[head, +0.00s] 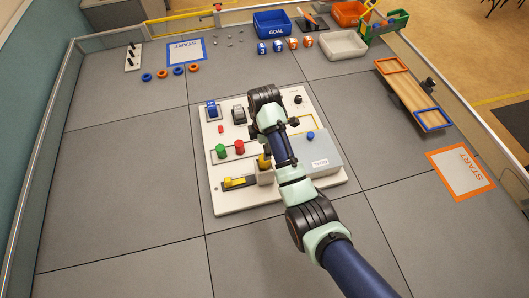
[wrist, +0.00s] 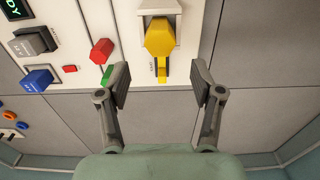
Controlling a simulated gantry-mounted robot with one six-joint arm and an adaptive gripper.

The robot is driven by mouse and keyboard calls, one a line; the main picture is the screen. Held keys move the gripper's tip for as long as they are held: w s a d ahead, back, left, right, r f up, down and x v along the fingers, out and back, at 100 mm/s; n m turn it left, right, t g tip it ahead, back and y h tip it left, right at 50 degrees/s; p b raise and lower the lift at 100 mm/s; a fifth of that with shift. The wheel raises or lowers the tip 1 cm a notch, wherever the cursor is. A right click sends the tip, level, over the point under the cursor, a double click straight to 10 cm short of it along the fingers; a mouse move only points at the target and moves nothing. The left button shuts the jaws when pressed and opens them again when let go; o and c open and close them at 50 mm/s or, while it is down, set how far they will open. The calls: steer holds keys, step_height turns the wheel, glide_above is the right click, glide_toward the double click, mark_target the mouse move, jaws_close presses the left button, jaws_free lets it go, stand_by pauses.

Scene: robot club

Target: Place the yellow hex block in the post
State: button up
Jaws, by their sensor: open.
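The yellow hex block (wrist: 160,38) is at the top middle of the wrist view. In the head view the block (head: 264,161) shows partly beside my arm, at the top of a pale post (head: 265,178). The post's square pale part (wrist: 158,7) shows beyond the block in the wrist view. I cannot tell how deep the block sits in it. My gripper (wrist: 160,68) is open and empty. Its fingers stand left and right in the wrist view, short of the block and not touching it. In the head view my arm hides the gripper.
Floor left of the panel is clear.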

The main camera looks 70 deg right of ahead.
steer(key=shift+r, duration=0.65)
steer(key=w+a+r+m+t+h, duration=0.1)
steer(key=w+a+r+t, duration=0.15)
steer(key=w+a, duration=0.5)
steer(key=w+a+r+m+t+h, duration=0.1)
steer(key=w+a+r+m+t, duration=0.3)
steer(key=a, duration=0.6)
steer(key=s+a+r+t, duration=0.1)
steer(key=a+r+t, duration=0.1)
steer(key=a+r, duration=0.2)
steer(key=s+a+r+m+t+y, duration=0.1)
steer(key=a+r, duration=0.3)
steer(key=a, duration=0.7)
steer(key=s+a+r+m+t+y, duration=0.1)
steer(key=a+r+t, duration=0.2)
steer(key=a, duration=0.5)
steer(key=shift+r, duration=0.65)
